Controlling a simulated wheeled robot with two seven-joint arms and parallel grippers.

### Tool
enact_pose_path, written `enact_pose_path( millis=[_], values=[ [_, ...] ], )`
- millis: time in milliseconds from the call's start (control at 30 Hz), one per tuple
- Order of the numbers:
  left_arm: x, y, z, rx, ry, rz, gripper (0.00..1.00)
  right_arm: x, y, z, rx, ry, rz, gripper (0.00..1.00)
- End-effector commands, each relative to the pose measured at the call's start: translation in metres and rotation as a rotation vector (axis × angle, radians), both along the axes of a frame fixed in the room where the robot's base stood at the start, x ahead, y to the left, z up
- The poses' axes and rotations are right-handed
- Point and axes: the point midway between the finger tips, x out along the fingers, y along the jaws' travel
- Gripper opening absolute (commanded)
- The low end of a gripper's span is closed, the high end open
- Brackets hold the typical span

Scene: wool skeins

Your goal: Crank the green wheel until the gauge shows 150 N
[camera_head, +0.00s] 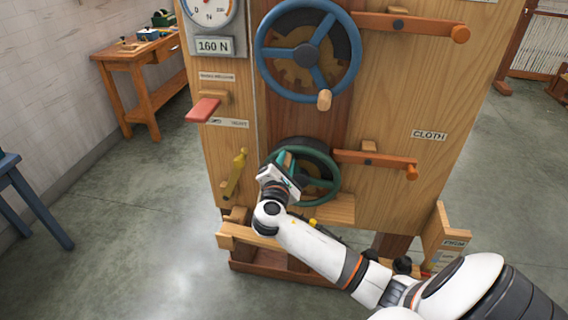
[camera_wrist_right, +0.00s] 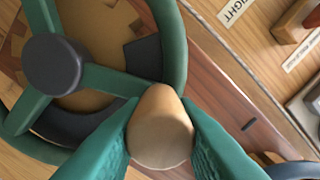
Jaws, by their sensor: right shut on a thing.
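The green wheel (camera_head: 337,182) is low on the front of the wooden machine, and its rim and hub also show in the right wrist view (camera_wrist_right: 172,48). My right gripper (camera_head: 286,162) is at the wheel's upper left. In the right wrist view its green fingers are shut on the wheel's wooden crank knob (camera_wrist_right: 160,138). The gauge (camera_head: 208,14) is at the upper left, its dial cut off by the picture's top. The plate (camera_head: 212,46) under the dial reads 160 N. My left gripper is not in view.
A larger blue wheel (camera_head: 353,48) with a wooden knob sits above the green one. Orange-tipped levers (camera_head: 375,159) stick out to the right of both wheels. A red paddle (camera_head: 203,110) and a yellow lever (camera_head: 235,174) are at the left. Open floor lies left of the machine.

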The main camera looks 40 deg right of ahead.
Motion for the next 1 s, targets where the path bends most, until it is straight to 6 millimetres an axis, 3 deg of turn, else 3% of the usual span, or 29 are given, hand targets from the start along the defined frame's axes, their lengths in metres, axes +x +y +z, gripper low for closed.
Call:
enact_pose_path(
  millis=[200, 233, 367, 733, 1000],
  values=[
    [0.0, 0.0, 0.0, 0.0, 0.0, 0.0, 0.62, 0.0, -0.002, 0.002, -0.002, -0.004, -0.005, 0.0],
    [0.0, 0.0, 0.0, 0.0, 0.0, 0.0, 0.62, 0.0, -0.002, 0.002, -0.002, -0.004, -0.005, 0.29],
    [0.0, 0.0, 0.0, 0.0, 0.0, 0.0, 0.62, 0.0, -0.001, 0.001, -0.001, -0.002, -0.004, 0.48],
    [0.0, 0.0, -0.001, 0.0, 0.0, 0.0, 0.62, -0.005, 0.005, -0.001, 0.0, 0.0, 0.0, 0.48],
    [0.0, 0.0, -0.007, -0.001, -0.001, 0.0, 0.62, -0.038, 0.044, -0.002, 0.003, 0.0, 0.0, 0.48]
  ],
)
